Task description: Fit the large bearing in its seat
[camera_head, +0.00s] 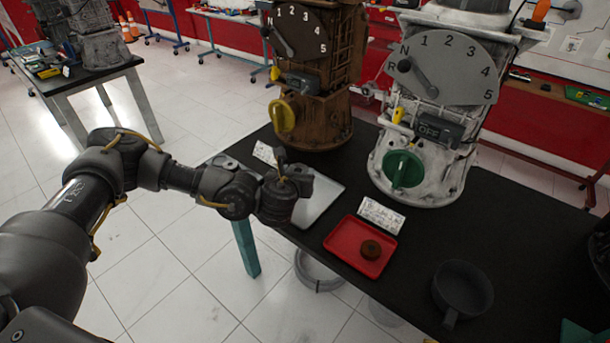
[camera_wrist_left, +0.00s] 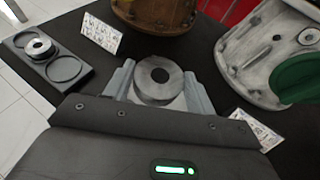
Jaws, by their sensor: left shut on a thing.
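My left gripper (camera_wrist_left: 160,84) is shut on a large grey ring-shaped bearing (camera_wrist_left: 157,95), with one finger on each side of it. In the head view the left gripper (camera_head: 285,190) is over the near left part of the black table, and the bearing cannot be made out there. A black holder (camera_wrist_left: 75,88) with round recesses lies to the left in the wrist view. A smaller bearing (camera_wrist_left: 39,47) sits in one recess, and the nearer recess looks empty. My right gripper is not in view.
A pale tray (camera_head: 322,203) lies under and beside the gripper. A red tray (camera_head: 346,241) holds a brown ring (camera_head: 371,250). A dark pan (camera_head: 462,288) stands to the right. A brown engine (camera_head: 325,118) and a white engine (camera_head: 440,185) stand behind, with label cards in front.

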